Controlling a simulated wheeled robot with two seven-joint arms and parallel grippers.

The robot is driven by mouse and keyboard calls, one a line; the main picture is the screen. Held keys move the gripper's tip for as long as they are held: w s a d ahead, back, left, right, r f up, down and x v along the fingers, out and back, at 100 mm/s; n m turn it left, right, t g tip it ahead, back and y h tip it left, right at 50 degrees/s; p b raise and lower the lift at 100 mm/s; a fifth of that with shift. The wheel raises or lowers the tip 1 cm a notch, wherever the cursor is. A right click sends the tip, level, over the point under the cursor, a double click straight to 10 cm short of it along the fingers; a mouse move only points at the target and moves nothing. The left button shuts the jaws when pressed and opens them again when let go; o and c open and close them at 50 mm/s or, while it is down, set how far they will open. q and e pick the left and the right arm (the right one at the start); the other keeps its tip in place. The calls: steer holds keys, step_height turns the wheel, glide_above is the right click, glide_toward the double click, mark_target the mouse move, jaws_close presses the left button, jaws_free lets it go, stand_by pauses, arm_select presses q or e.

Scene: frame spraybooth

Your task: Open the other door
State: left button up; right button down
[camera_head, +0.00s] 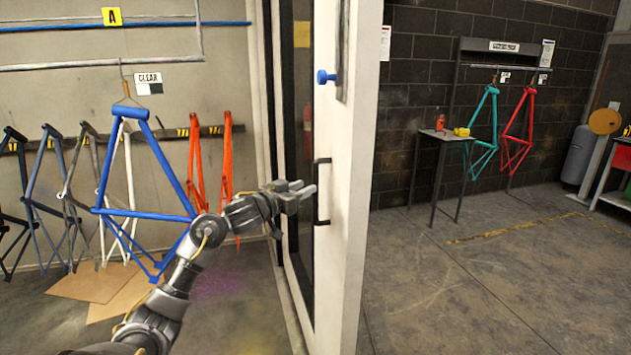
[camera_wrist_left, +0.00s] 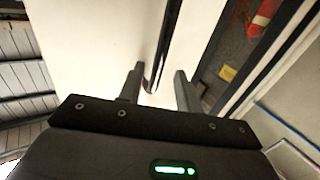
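A white door (camera_head: 350,170) with a dark glazed part stands near the middle of the head view, seen at a steep angle. Its black bar handle (camera_head: 316,192) is upright, and a blue knob (camera_head: 325,77) sits higher up. My left gripper (camera_head: 308,192) is at the handle. In the left wrist view the fingers (camera_wrist_left: 158,88) are apart, with the lower end of the black handle (camera_wrist_left: 162,50) showing between them. I cannot tell if either finger touches it. My right gripper is not in view. I see no second door clearly.
A blue bicycle frame (camera_head: 160,150) hangs left of the door, close to my left arm. Several frames hang along the wall behind it. Right of the door are a small table (camera_head: 440,137), teal and red frames, and open concrete floor (camera_head: 470,285).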

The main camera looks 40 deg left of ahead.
arm_select(q)
steer(key=w+p, duration=0.1)
steer(key=w, duration=0.4)
steer(key=shift+w, duration=0.4)
steer(key=shift+c, duration=0.2)
jaws_close()
